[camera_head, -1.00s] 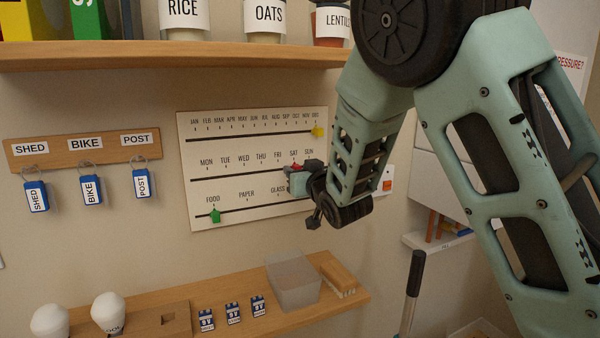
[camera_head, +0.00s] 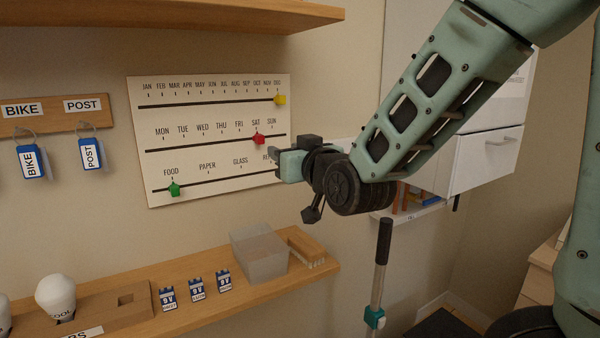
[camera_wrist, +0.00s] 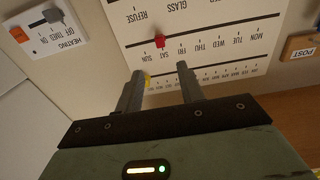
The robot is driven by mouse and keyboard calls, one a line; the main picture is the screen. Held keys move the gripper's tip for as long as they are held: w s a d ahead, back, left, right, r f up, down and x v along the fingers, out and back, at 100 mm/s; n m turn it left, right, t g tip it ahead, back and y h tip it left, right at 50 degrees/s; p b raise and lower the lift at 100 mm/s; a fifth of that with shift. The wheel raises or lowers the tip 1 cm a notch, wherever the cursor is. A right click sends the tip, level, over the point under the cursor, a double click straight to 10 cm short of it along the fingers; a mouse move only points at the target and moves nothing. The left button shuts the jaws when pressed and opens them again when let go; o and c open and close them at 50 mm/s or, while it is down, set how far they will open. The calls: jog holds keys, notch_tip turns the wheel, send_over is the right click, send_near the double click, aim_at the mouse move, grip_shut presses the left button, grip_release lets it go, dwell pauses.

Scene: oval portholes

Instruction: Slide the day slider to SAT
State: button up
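The white slider board (camera_head: 215,110) hangs on the wall with three dark tracks. The red day slider (camera_head: 258,139) sits on the middle track, directly under the SAT label (camera_head: 256,126). It also shows in the upside-down wrist view (camera_wrist: 160,41), beside the SAT label. My gripper (camera_head: 274,156) is just right of and below the red slider in the head view, seemingly off the board. In the wrist view my gripper's fingers (camera_wrist: 160,70) are apart with nothing held between them, and the red slider lies beyond the tips.
A yellow slider (camera_head: 280,99) is at DEC on the top track and a green slider (camera_head: 174,189) at FOOD on the bottom one. A wooden shelf (camera_head: 190,310) with a clear bin (camera_head: 258,255) is below. A heating switch panel (camera_wrist: 47,30) is nearby.

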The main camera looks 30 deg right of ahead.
jog(key=shift+s+f+b, duration=0.1)
jog(key=shift+s+b, duration=2.2)
jog(key=shift+b, duration=0.1)
jog(key=s+a+f+n+g+y, duration=0.25)
jog(key=s+a+f+g, duration=0.2)
jog(key=a+f, duration=0.35)
jog(key=s+a+f+n+g+y, duration=0.25)
jog(key=s+a+f+g, duration=0.2)
jog(key=a+f, duration=0.25)
jog(key=s+f+n+g+h, duration=0.1)
jog(key=s+f+g, duration=0.3)
jog(key=s, duration=0.4)
jog(key=s+f+n+g+h, duration=0.1)
jog(key=s+f+g+h, duration=0.2)
jog(key=s+f+g, duration=0.2)
jog(key=s, duration=0.2)
jog(key=shift+s+d+f+n, duration=0.2)
jog(key=shift+s+n, duration=0.15)
jog(key=shift+n, duration=0.05)
